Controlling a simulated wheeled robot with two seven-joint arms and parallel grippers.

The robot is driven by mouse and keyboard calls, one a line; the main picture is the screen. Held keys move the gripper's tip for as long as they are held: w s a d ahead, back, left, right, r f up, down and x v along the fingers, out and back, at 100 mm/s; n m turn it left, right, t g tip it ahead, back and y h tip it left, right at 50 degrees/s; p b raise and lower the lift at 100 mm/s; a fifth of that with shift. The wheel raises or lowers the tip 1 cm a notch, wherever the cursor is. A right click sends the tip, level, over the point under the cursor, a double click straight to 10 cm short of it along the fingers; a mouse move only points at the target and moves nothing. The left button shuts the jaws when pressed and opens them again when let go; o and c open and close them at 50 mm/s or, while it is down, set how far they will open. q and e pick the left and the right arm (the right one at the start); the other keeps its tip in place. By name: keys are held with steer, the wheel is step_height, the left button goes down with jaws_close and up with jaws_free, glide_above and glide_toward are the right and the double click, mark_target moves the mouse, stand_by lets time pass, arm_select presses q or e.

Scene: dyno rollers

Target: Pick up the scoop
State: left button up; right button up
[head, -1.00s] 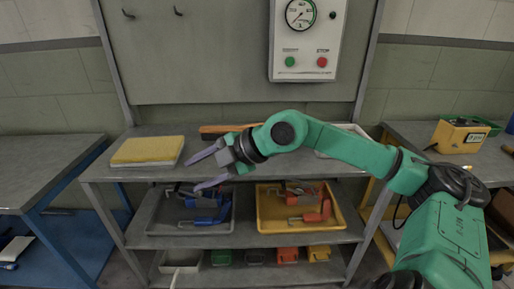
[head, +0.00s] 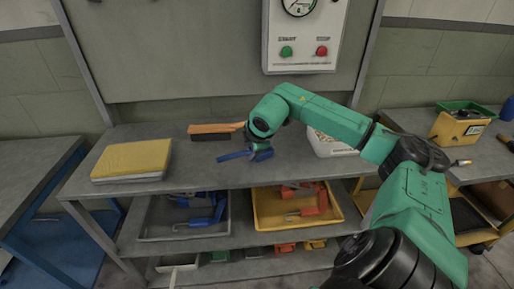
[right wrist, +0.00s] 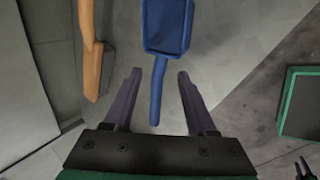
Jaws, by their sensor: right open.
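A blue scoop (head: 234,156) lies on the top shelf of the workbench, just below my right gripper (head: 259,144) in the head view. In the right wrist view the scoop's pan (right wrist: 167,27) is at the top, beyond the fingertips. Its thin handle (right wrist: 157,92) runs down between the two open dark fingers of my right gripper (right wrist: 159,75), with room on both sides. The fingers do not visibly touch it. In the head view the fingertips are hard to make out. My left gripper is out of view.
An orange-handled brush (head: 215,130) lies close behind the scoop; it also shows in the right wrist view (right wrist: 89,40). A white bin (head: 330,147) stands to the right, a yellow pad (head: 132,160) to the left. Grey and yellow trays (head: 263,219) sit on the shelf below.

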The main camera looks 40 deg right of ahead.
mark_target(247, 152)
steer(key=x, duration=0.2)
steer(key=shift+w+f, duration=0.15)
steer(key=shift+w, duration=0.05)
steer(key=shift+w+d+f, duration=0.15)
steer(key=shift+f, duration=0.05)
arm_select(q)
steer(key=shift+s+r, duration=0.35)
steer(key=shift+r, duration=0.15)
arm_select(e)
steer(key=shift+r, duration=0.1)
jaws_close()
arm_select(q)
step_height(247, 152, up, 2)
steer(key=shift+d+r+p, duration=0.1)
steer(key=shift+p, duration=1.05)
arm_select(e)
step_height(247, 152, up, 20)
